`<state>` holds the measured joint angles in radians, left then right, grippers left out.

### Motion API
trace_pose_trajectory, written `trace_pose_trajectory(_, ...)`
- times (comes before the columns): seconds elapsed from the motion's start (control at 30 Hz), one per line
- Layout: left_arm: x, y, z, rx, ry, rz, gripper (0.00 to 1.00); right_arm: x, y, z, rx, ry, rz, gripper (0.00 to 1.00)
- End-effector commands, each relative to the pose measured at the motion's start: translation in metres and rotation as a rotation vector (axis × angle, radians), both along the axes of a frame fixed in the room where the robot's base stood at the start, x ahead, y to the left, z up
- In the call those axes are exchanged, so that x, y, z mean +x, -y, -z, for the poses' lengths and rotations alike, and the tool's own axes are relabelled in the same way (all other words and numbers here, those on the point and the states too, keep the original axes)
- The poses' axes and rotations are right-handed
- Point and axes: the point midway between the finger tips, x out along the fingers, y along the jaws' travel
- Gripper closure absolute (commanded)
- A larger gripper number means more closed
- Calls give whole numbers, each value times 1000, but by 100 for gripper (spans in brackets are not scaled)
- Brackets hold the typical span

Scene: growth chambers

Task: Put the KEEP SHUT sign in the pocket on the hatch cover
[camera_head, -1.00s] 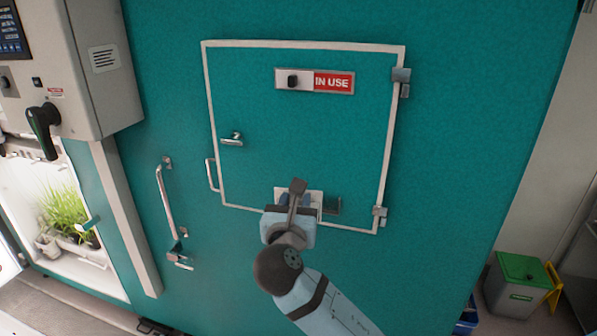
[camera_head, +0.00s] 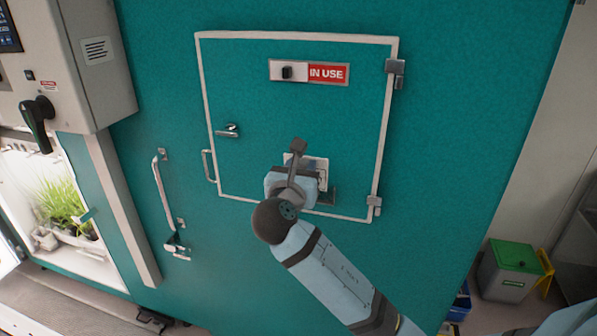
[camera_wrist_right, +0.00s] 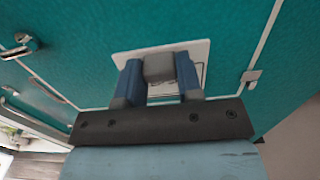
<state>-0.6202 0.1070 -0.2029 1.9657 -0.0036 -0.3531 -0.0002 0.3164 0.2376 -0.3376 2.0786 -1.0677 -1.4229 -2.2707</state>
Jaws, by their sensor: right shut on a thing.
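The hatch cover (camera_head: 255,105) is a teal panel with a white frame. My right gripper (camera_head: 300,172) is in front of its lower part, shut on the sign (camera_head: 320,163), a pale plate that shows mostly at upper right of the gripper. In the right wrist view, the two blue fingers (camera_wrist_right: 158,82) close on a grey block on the front of the sign (camera_wrist_right: 203,48). No lettering can be read. The pocket (camera_head: 331,197) shows as a small grey edge low on the cover, mostly behind my gripper and the sign. My left gripper is out of view.
A red IN USE slider plate (camera_head: 328,73) is near the cover's top. A latch handle (camera_head: 228,131) is at its left and hinges (camera_head: 395,68) at its right. A long door handle (camera_head: 163,200) stands further left. A green-lidded bin (camera_head: 515,265) is at lower right.

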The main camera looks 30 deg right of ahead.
Motion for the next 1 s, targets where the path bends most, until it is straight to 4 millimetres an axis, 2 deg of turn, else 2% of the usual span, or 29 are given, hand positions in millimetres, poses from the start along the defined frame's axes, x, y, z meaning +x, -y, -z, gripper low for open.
trace_pose_trajectory(0.37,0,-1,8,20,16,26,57,19,23,9,1,1,0,91)
trace_pose_trajectory(0.43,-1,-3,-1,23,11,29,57,23,27,6,-1,-1,1,91)
trace_pose_trajectory(0.6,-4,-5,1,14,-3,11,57,30,36,11,-1,1,1,91)
trace_pose_trajectory(1.0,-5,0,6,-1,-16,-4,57,38,44,13,1,1,-1,91)
